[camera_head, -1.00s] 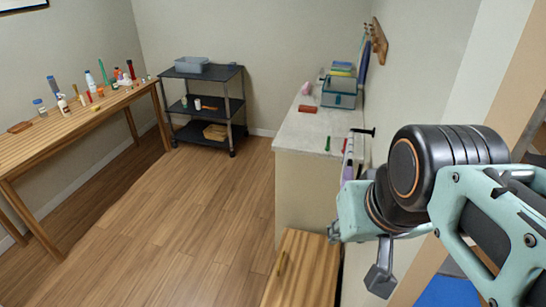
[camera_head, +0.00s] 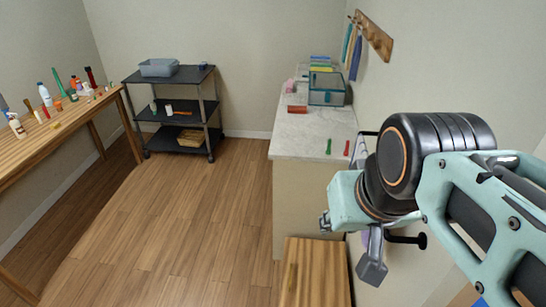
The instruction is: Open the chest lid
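A wooden striped-grain chest (camera_head: 315,272) stands at the bottom of the head view, against the front of the white-topped counter. My gripper (camera_head: 350,243) is to the right, above the chest's right edge in the picture. One grey finger hangs down, and a smaller end part shows at the left of the pale green wrist. I cannot tell how far apart the fingers are, and I see nothing held in it.
A counter (camera_head: 325,135) behind the chest carries a teal box (camera_head: 327,95) and small items. A black shelf cart (camera_head: 180,115) stands at the back. A wooden table (camera_head: 20,155) with bottles is at left. The wooden floor (camera_head: 190,215) between is clear.

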